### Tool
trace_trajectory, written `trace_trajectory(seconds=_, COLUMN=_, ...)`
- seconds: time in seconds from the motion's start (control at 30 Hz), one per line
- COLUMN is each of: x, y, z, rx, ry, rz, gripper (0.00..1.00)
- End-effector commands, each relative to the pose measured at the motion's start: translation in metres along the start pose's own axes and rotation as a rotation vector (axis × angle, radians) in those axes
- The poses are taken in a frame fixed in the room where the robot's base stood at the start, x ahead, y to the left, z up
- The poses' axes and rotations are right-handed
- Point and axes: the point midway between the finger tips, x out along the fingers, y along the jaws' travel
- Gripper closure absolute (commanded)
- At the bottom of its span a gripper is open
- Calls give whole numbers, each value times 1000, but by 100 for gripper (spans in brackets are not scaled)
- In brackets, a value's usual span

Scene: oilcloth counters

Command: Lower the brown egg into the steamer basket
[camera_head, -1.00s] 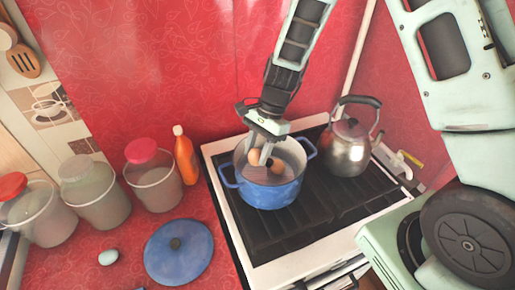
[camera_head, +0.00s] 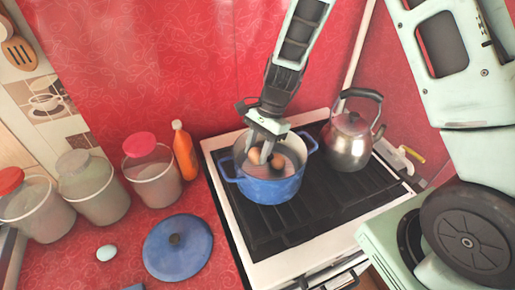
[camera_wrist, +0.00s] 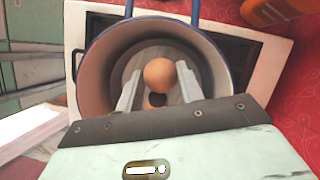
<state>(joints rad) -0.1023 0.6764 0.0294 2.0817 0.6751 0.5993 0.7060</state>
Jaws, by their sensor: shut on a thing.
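A blue pot (camera_head: 268,190) stands on the stove, and the grey steamer basket (camera_wrist: 150,47) shows inside it in the wrist view. My gripper (camera_head: 260,152) reaches down into the mouth of the pot. It is shut on a light brown egg (camera_head: 254,155), which also shows between the fingers in the wrist view (camera_wrist: 159,74). The egg's underside and any contact with the basket are hidden. A darker brown rounded thing (camera_head: 277,160), apparently another egg, sits in the pot to the right of the fingers.
A steel kettle (camera_head: 349,146) stands behind the pot to the right. A blue lid (camera_head: 178,250) and a pale blue egg (camera_head: 106,253) lie on the red counter. An orange bottle (camera_head: 185,155) and several jars, one pink-lidded (camera_head: 151,180), stand at left.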

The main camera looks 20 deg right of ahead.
Motion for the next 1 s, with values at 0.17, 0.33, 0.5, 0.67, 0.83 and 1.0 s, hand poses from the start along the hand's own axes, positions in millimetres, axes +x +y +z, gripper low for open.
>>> trace_trajectory(seconds=0.17, x=3, y=0, z=-1, rx=0, ry=0, rz=0, gripper=70)
trace_trajectory(seconds=0.33, x=5, y=0, z=-2, rx=0, ry=0, rz=0, gripper=70)
trace_trajectory(seconds=0.5, x=7, y=0, z=-3, rx=0, ry=0, rz=0, gripper=70)
trace_trajectory(seconds=0.67, x=10, y=0, z=-4, rx=0, ry=0, rz=0, gripper=70)
trace_trajectory(seconds=0.83, x=12, y=0, z=-5, rx=0, ry=0, rz=0, gripper=70)
trace_trajectory(seconds=1.0, x=14, y=0, z=-6, rx=0, ry=0, rz=0, gripper=70)
